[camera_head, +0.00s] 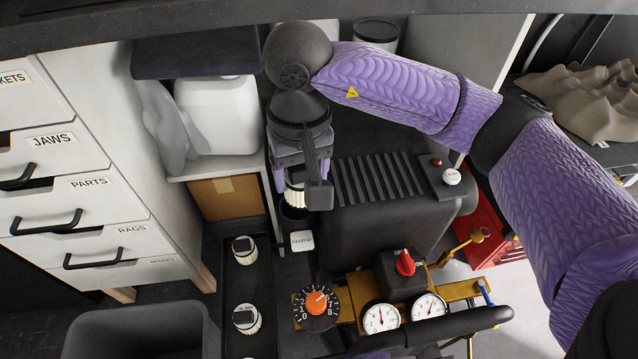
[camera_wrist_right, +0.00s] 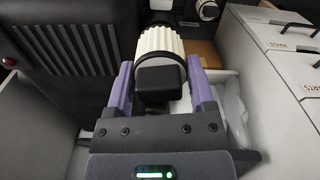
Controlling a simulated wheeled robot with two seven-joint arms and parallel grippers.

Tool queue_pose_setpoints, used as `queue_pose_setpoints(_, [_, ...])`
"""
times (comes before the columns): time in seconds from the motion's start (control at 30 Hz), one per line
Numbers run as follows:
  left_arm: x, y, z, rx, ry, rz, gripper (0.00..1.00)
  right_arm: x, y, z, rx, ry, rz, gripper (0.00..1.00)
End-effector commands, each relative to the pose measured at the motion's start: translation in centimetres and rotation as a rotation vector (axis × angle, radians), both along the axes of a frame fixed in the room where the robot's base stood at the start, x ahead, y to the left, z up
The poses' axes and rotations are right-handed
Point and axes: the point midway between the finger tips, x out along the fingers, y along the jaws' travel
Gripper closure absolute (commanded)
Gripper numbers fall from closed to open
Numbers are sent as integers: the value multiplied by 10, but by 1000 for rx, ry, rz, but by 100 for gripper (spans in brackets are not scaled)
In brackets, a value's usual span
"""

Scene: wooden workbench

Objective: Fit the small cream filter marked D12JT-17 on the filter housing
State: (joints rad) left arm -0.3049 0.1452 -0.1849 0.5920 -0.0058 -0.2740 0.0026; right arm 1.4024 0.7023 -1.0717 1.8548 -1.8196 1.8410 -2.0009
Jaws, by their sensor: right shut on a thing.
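My right gripper (camera_head: 294,182) is shut on a small cream ribbed filter (camera_head: 296,196) with a black cap, which also shows between the purple fingers in the right wrist view (camera_wrist_right: 160,42). No marking on it can be read. In the head view the filter is over a dark round port (camera_head: 293,213), which looks like part of the filter housing. The gripper partly hides both, and I cannot tell whether they touch. Two similar cream filters stand in a dark tray (camera_head: 233,284), one at the back (camera_head: 244,249) and one nearer (camera_head: 246,319). My left gripper is not in view.
A black machine with a ribbed top (camera_head: 378,180) stands right of the gripper. In front are an orange dial (camera_head: 317,302), a red knob (camera_head: 405,263) and two gauges (camera_head: 381,318). White drawers (camera_head: 90,200) and a grey bin (camera_head: 135,330) are at left.

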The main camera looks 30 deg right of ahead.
Motion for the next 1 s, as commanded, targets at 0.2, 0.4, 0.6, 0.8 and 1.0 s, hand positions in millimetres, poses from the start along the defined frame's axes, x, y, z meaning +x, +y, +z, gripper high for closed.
queue_pose_setpoints(0.2, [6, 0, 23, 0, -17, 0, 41, 32, 3, -1, 7, 2, -79, 86])
queue_pose_setpoints(0.4, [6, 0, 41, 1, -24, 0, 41, 49, 0, -19, -3, 17, -148, 86])
queue_pose_setpoints(0.6, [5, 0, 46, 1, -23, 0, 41, 53, -4, -37, -16, 29, -177, 86])
queue_pose_setpoints(0.8, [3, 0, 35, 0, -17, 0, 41, 53, -4, -56, -17, 32, -176, 86])
queue_pose_setpoints(1.0, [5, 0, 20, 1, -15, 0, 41, 53, -4, -81, -17, 32, -177, 86])
